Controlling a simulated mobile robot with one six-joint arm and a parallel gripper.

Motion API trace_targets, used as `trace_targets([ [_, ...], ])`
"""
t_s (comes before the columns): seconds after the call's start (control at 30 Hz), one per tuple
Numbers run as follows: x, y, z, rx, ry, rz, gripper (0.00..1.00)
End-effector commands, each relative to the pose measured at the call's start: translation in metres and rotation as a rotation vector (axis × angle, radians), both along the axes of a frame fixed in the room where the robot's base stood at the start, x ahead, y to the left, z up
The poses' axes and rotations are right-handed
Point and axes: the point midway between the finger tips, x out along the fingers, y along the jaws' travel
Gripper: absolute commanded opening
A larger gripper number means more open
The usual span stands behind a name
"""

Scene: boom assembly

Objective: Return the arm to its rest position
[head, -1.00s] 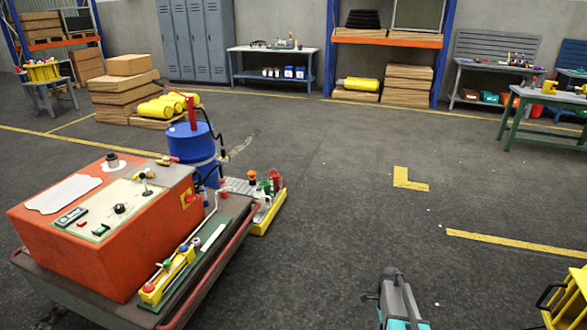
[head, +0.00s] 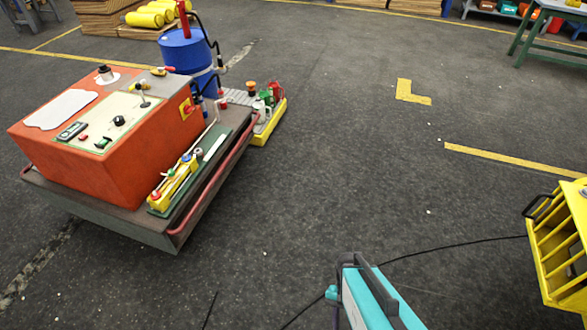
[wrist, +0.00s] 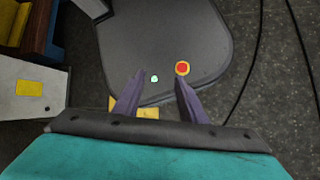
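My arm (head: 372,292), teal and dark grey, shows at the bottom centre of the head view. Its fingertips cannot be made out there. In the wrist view my gripper (wrist: 160,77) has two purple-grey fingers standing apart, with nothing held between them. The fingers point over a dark rounded plate (wrist: 165,35), which may be part of my own body. A red button with a yellow ring (wrist: 182,68) and a small pale green-white button (wrist: 154,78) show near the fingertips.
An orange control box (head: 110,135) stands on a cart at left, with a blue drum (head: 187,50) behind it. A yellow slatted crate (head: 560,245) is at the right edge. A black cable (head: 450,246) lies on the floor. The floor in the middle is clear.

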Motion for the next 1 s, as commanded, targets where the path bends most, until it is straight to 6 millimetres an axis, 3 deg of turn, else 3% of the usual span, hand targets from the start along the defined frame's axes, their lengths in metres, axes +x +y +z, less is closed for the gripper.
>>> trace_targets([
  [0.17, -0.002, 0.0, 0.006, 0.122, -0.061, 0.177, 0.38],
  [0.5, 0.012, 0.0, -0.001, 0.282, -0.123, 0.442, 0.38],
  [1.0, 0.012, 0.0, -0.001, 0.297, -0.122, 0.466, 0.38],
])
